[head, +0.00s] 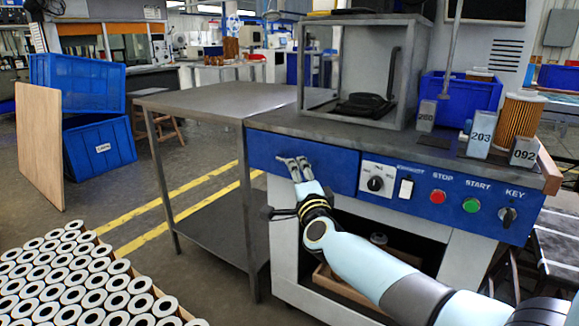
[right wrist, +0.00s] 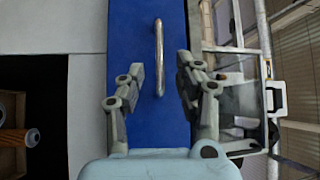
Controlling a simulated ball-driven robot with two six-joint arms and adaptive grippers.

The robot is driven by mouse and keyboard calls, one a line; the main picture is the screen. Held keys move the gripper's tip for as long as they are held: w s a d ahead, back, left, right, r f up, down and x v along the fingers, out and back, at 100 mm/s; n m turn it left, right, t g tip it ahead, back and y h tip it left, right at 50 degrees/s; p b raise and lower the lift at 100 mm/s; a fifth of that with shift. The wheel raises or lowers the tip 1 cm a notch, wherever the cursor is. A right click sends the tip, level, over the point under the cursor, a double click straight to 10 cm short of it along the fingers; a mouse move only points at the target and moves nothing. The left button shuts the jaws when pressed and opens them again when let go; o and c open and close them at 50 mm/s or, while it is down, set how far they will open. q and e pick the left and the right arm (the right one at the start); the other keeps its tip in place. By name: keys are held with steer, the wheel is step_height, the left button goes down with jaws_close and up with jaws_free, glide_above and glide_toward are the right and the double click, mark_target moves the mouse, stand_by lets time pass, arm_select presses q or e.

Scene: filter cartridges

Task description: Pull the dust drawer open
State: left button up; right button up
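The dust drawer's blue front (head: 330,167) sits in the workbench below the top, at the left end of the control panel, and looks flush. The blue front also fills the middle of the right wrist view (right wrist: 140,25). Its silver bar handle (right wrist: 159,55) runs up and down that picture. My right gripper (head: 293,162) is at the drawer front. In the right wrist view my right gripper (right wrist: 160,75) is open, one finger on each side of the handle, with visible gaps. My left gripper is not in view.
The control panel (head: 420,195) with knob, switch and buttons is right of the drawer. A steel side table (head: 200,98) adjoins on the left. A crate of white filter rolls (head: 165,305) stands on the floor at lower left. Numbered blocks (head: 480,132) stand on the bench.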

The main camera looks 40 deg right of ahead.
steer(key=b+x, duration=0.1)
steer(key=x, duration=0.4)
steer(key=shift+w+d, duration=0.15)
steer(key=shift+w, duration=0.05)
jaws_close()
steer(key=shift+f, duration=0.1)
